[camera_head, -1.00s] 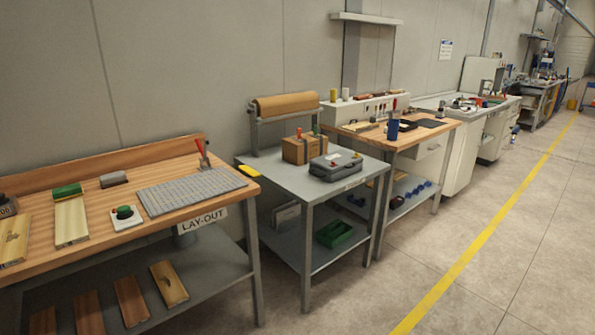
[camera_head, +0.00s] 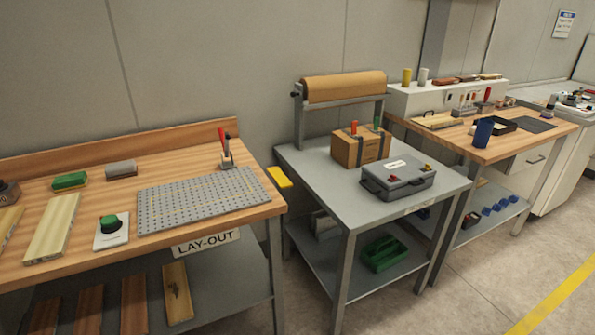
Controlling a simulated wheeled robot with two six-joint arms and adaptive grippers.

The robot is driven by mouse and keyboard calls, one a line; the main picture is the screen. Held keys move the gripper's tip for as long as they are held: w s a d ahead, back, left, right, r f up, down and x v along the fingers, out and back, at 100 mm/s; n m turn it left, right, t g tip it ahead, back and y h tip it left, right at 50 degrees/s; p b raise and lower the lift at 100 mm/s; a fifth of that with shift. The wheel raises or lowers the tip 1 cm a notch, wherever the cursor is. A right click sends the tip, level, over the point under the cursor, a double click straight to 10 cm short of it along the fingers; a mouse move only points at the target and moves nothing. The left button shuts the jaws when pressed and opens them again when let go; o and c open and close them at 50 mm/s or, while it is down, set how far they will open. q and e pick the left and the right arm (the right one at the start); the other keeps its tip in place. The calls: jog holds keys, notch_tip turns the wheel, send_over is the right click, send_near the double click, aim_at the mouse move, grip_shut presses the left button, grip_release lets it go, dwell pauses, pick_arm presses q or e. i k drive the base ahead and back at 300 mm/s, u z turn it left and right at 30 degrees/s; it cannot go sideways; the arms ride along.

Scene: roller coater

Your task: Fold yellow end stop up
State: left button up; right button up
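The yellow end stop (camera_head: 279,177) is a small yellow flap at the right end of the wooden lay-out bench (camera_head: 108,228). It sticks out sideways past the bench's right edge, roughly level with the top, over the gap beside the grey table. How it is hinged is too small to tell. Neither of my grippers shows in the head view.
A grey perforated plate (camera_head: 203,199) lies on the bench left of the stop, with a red-handled tool (camera_head: 226,153) behind it. A grey table (camera_head: 328,190) stands to the right, bearing a cardboard box (camera_head: 360,147) and a grey case (camera_head: 397,178). Floor is clear at lower right.

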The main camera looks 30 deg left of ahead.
aim_at(280, 177)
jog(key=u, duration=0.55)
jog(key=i, duration=1)
jog(key=u, duration=0.85)
jog(key=i, duration=0.2)
jog(key=u, duration=0.2)
